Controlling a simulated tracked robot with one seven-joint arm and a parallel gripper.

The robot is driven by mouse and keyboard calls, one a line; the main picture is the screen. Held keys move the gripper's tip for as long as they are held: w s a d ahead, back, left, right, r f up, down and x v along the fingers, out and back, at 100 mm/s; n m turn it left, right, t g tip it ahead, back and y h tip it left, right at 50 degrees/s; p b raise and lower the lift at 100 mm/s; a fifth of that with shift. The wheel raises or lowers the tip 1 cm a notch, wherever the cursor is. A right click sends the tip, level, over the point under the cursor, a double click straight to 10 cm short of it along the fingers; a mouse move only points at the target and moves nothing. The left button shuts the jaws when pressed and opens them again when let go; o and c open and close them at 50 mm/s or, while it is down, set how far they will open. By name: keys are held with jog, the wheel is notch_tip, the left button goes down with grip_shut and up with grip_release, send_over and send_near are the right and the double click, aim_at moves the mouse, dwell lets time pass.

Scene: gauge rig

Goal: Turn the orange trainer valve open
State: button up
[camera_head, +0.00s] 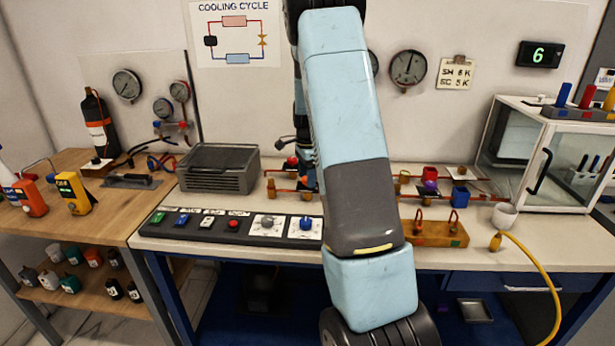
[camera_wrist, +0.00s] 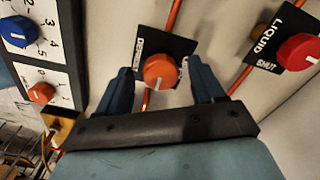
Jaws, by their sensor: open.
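The orange valve knob (camera_wrist: 159,72) shows in the wrist view, on a black plate whose lettering is partly covered and starts with "DE". A pale pointer mark is on its face. My gripper (camera_wrist: 160,67) is open, with one dark blue finger on each side of the knob. Small gaps seem to show between the fingers and the knob; I cannot tell the depth. In the head view my arm hides the gripper and I cannot make out this valve.
In the wrist view, a red knob (camera_wrist: 299,52) marked "LIQUID SHUT" stands to the right. A blue knob (camera_wrist: 19,31) and a smaller orange knob (camera_wrist: 41,93) sit on a dial panel at left. In the head view, a grey crate (camera_head: 220,168) and glass cabinet (camera_head: 555,150) flank the pipes.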

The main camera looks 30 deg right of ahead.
jog(key=shift+f, duration=0.15)
jog(key=c, duration=1)
jog(key=shift+d, duration=0.1)
jog(key=shift+c, duration=0.4)
